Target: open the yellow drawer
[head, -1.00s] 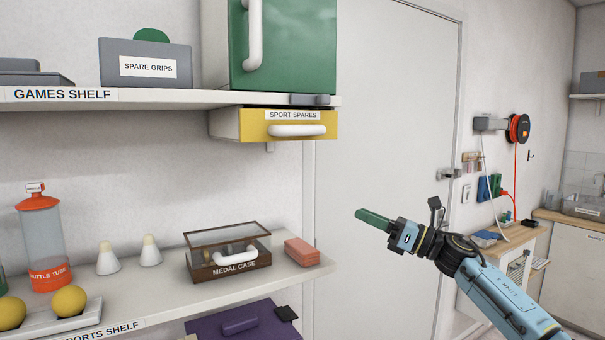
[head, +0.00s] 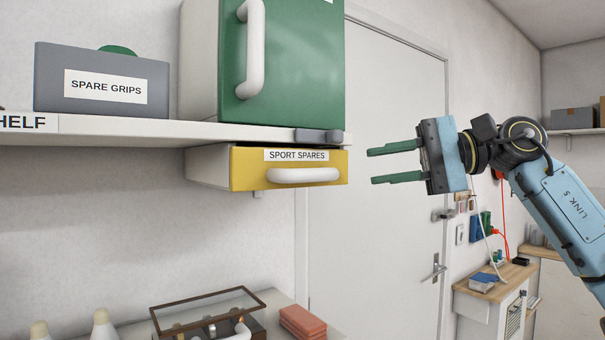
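The yellow drawer (head: 243,170), labelled "SPORT SPARES", hangs under the upper shelf and looks shut. Its white bar handle (head: 304,175) runs level across the front. My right gripper (head: 372,166) is to the right of the drawer, at about handle height in the picture. Its two green fingers are apart, one above the other, pointing left, with nothing between them. The fingertips are clear of the handle. My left gripper is not in view.
A green cabinet (head: 291,60) with a white handle stands on the upper shelf (head: 100,129) above the drawer. A grey latch-like block (head: 318,135) sits at the shelf edge above the drawer.

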